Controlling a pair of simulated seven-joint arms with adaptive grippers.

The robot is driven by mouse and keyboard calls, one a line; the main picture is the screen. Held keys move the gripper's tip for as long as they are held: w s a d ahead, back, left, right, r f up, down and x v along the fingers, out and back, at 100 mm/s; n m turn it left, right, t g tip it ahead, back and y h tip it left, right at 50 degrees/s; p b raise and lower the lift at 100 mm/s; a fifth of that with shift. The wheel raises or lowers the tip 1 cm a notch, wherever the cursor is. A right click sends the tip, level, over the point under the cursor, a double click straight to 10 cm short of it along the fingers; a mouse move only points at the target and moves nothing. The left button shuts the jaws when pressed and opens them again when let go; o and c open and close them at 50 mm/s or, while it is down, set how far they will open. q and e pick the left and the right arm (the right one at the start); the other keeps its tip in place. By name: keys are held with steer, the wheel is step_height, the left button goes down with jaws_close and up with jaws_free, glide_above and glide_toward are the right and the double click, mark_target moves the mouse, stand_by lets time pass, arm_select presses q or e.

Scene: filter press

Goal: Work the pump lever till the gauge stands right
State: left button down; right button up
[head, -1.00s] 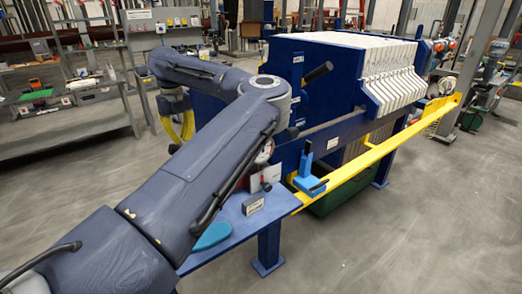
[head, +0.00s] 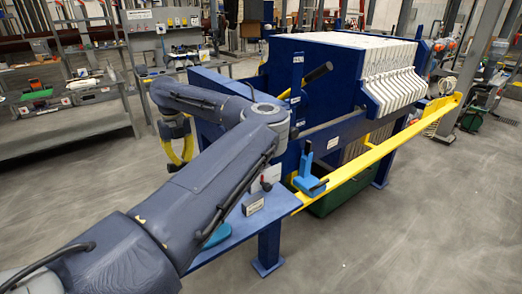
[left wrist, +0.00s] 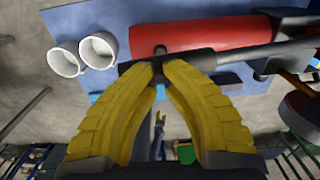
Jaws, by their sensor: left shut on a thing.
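My left gripper (head: 180,150) shows by its yellow fingers beyond my arm in the head view. In the left wrist view its fingers (left wrist: 160,72) are closed at the tips on the end of a dark grey bar, the pump lever (left wrist: 236,53). The lever runs off to the right beside a red cylinder (left wrist: 205,35). In the head view my arm hides the lever and the red cylinder. The gauge face is not visible; my arm covers its place in the head view. My right gripper is not in view.
Two white cups (left wrist: 82,57) stand beside the red cylinder. The blue filter press (head: 310,62) with white plates (head: 392,75) stands behind my arm. A yellow rail (head: 385,150), a light-blue handled piece (head: 308,178) and a small sign (head: 254,204) are at right. Open floor lies front right.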

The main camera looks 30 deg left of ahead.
arm_select(q)
steer(key=f, duration=0.4)
steer(key=shift+s, duration=0.2)
steer(key=r, duration=0.4)
steer(key=w+r, duration=0.1)
steer(key=r, duration=0.6)
steer(key=shift+w+d+r, duration=0.3)
steer(key=shift+w+r, duration=0.05)
steer(key=shift+r, duration=0.05)
steer(key=shift+s+f, duration=0.2)
steer(key=shift+f, duration=0.95)
steer(key=shift+w+r, duration=0.2)
steer(key=shift+r, duration=0.95)
